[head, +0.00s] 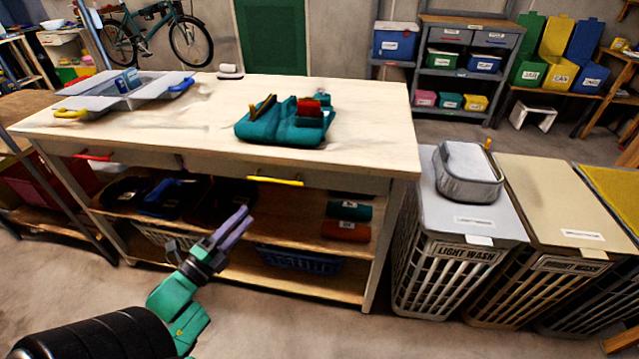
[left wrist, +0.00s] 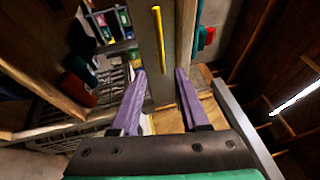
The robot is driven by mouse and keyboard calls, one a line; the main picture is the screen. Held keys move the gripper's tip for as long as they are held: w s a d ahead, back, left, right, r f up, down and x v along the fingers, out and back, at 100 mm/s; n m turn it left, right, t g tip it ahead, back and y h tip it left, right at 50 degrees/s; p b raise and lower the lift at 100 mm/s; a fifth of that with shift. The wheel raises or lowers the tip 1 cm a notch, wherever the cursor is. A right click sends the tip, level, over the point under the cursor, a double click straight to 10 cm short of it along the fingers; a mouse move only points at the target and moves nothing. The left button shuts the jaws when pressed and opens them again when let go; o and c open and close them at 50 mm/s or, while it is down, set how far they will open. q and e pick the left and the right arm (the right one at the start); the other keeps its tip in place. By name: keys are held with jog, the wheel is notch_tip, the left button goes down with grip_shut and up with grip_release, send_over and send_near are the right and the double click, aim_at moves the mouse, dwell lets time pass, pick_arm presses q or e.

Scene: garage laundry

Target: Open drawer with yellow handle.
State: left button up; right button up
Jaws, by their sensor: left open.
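The yellow handle (head: 275,181) is a thin bar on the front of a drawer (head: 318,181) under the wooden tabletop. The drawer looks shut. My left gripper (head: 238,222), with purple fingers, is in front of the bench, below and left of the handle, apart from it. In the left wrist view my left gripper (left wrist: 160,80) is open and empty, and the yellow handle (left wrist: 158,52) shows beyond the fingertips, between their lines. My right gripper is not in view.
The workbench (head: 370,110) carries a teal caddy (head: 285,130) and a grey tray (head: 120,95). A red handle (head: 93,156) is on the left drawer. The lower shelves hold bins and rolls. Laundry hampers (head: 445,270) stand at the right. Floor in front is clear.

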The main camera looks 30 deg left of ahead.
aim_at(275, 180)
pick_arm(q)
jog(key=w+r, duration=0.1)
jog(key=w, duration=0.7)
jog(key=w+r, duration=0.1)
jog(key=w, duration=0.4)
jog(key=shift+d+r, duration=0.1)
jog(key=shift+r, duration=0.2)
grip_shut()
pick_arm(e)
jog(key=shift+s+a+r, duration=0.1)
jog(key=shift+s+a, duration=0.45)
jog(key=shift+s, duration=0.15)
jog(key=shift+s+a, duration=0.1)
